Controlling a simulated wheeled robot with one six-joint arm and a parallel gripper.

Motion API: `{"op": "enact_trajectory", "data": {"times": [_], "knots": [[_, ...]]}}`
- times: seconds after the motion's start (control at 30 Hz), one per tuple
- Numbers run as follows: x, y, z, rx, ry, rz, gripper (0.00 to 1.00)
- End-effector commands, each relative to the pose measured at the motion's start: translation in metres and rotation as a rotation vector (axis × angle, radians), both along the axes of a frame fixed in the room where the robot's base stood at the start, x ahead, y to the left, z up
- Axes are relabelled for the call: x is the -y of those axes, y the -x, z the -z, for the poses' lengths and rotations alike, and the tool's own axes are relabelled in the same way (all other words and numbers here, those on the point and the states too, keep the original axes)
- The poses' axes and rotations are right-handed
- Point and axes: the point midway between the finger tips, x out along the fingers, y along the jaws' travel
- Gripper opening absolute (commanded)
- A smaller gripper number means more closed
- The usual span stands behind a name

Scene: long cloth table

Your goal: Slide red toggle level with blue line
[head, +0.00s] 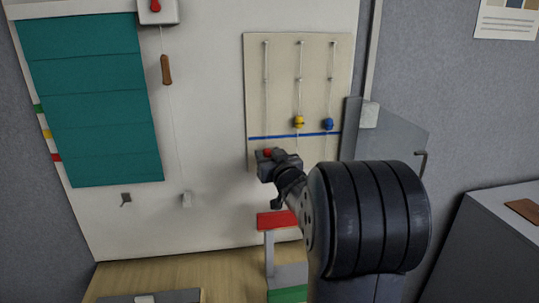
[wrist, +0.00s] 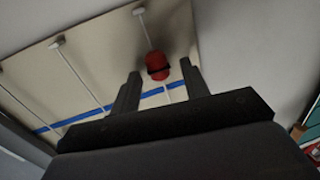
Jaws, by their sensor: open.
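The pale board (head: 284,85) on the wall carries three upright cords and a blue line (head: 315,134) across its lower part. The red toggle (head: 267,152) is on the left cord, a little below the line. In the wrist view the red toggle (wrist: 157,66), with a dark band, lies between my gripper's (wrist: 160,75) two fingertips, apart from the blue line (wrist: 88,114). My gripper (head: 277,160) is open around it; I cannot tell whether either finger touches. My gripper partly hides the toggle in the head view.
A yellow toggle (head: 299,122) and a blue toggle (head: 328,124) sit just above the line on the other cords. A clear panel (head: 390,140) stands at the board's right. A red-topped stand (head: 277,220) is below my gripper. A teal blind (head: 90,100) hangs left.

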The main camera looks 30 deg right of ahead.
Motion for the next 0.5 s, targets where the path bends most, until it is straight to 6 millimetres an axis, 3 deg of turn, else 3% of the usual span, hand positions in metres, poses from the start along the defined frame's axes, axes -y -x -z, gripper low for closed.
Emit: {"op": "enact_trajectory", "data": {"times": [0.27,0.5], "knots": [[0.0001,-0.0008,-0.0001,0.0,0.0,0.0,0.43],[0.0002,-0.0007,-0.0001,0.0,-0.001,0.0,0.23]]}}
